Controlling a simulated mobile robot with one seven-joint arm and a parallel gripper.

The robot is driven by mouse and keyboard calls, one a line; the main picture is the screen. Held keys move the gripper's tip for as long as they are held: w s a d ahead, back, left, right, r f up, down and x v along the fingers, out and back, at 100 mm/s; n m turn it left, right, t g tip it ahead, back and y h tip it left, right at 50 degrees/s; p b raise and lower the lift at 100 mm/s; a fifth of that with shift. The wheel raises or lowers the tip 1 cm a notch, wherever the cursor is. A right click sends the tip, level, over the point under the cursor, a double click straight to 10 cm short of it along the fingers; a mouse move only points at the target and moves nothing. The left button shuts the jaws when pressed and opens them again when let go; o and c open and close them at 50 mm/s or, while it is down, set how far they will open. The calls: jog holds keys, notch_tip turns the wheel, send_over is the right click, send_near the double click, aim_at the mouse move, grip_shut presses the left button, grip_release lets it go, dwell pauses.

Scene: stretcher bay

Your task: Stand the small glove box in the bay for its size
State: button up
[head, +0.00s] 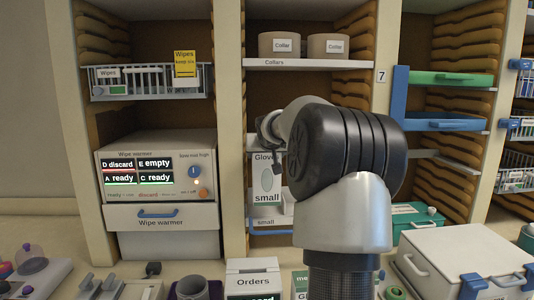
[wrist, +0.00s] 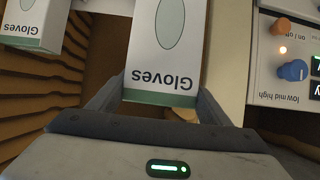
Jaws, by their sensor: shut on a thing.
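The small glove box (head: 264,184) is white with a green band, an oval and the words "Gloves" and "small". It is upright at the bay whose shelf edge (head: 265,223) reads "small". I cannot tell whether its base touches the shelf. My gripper (wrist: 158,100) is shut on the box in the wrist view, one finger on each side of its "Gloves" end. In the head view my arm hides most of the gripper and the right part of the bay. Another white box (wrist: 30,24) with a green band stands beside it in the wrist view.
Above is a shelf with two collar rolls (head: 279,45). Left of the bay, past an upright post, is the wipe warmer (head: 157,167), below a wire basket (head: 150,81) of wipes.

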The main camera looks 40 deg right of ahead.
jog(key=shift+w+d+p, duration=1.95)
jog(key=shift+w+p, duration=0.7)
jog(key=shift+w, duration=0.5)
jog(key=shift+w+d+f+b, duration=0.1)
jog(key=shift+w+f+b, duration=0.1)
jog(key=shift+f+b, duration=0.6)
jog(key=shift+w+d+f+b, duration=0.15)
jog(key=shift+f+b, duration=0.4)
jog(key=shift+f, duration=0.6)
jog(key=shift+w+d+f+b, duration=0.1)
jog(key=shift+w+f+b, duration=0.1)
jog(key=shift+f+b, duration=0.6)
jog(key=shift+f, duration=0.15)
jog(key=shift+s+a, duration=0.1)
jog(key=shift+a, duration=0.05)
jog(key=shift+f+b, duration=0.45)
jog(key=shift+f, duration=0.1)
jog(key=o, duration=1.8)
jog(key=shift+o, duration=0.6)
jog(key=shift+f, duration=0.15)
